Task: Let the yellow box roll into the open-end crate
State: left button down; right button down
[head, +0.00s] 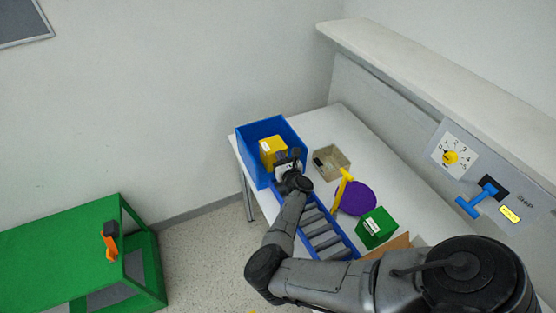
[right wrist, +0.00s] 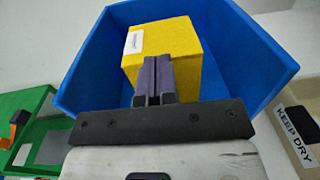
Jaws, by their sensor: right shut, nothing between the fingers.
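The yellow box (head: 268,147) with a white label sits inside the blue open-end crate (head: 251,161), at the far end of the roller track (head: 320,233). The right wrist view shows the box (right wrist: 180,38) between the blue crate walls (right wrist: 100,65). My right gripper (head: 296,158) is at the crate's open end, right beside the box. Its fingers (right wrist: 153,78) are shut together with nothing between them, in front of the box's near face; whether they touch it I cannot tell. The gripper hides the box's lower part. My left gripper is not in view.
A beige KEEP DRY bin (right wrist: 297,133), also in the head view (head: 333,165), stands right of the crate. A purple disc (head: 358,198), a yellow bar (head: 342,187) and a green box (head: 376,227) lie beside the track. A switch panel (head: 487,175) is right; a green stand (head: 60,255) left.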

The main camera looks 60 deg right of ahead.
aim_at(271, 139)
jog(key=shift+w+d, duration=0.1)
dwell(0.3)
jog(key=b+x, duration=0.5)
jog(key=x, duration=0.3)
jog(key=shift+w+d+f, duration=0.2)
jog(key=shift+w+d, duration=0.05)
jog(key=shift+w, duration=0.05)
jog(key=shift+w+d+r, duration=0.1)
jog(key=shift+w+d, duration=0.1)
jog(key=shift+w, duration=0.1)
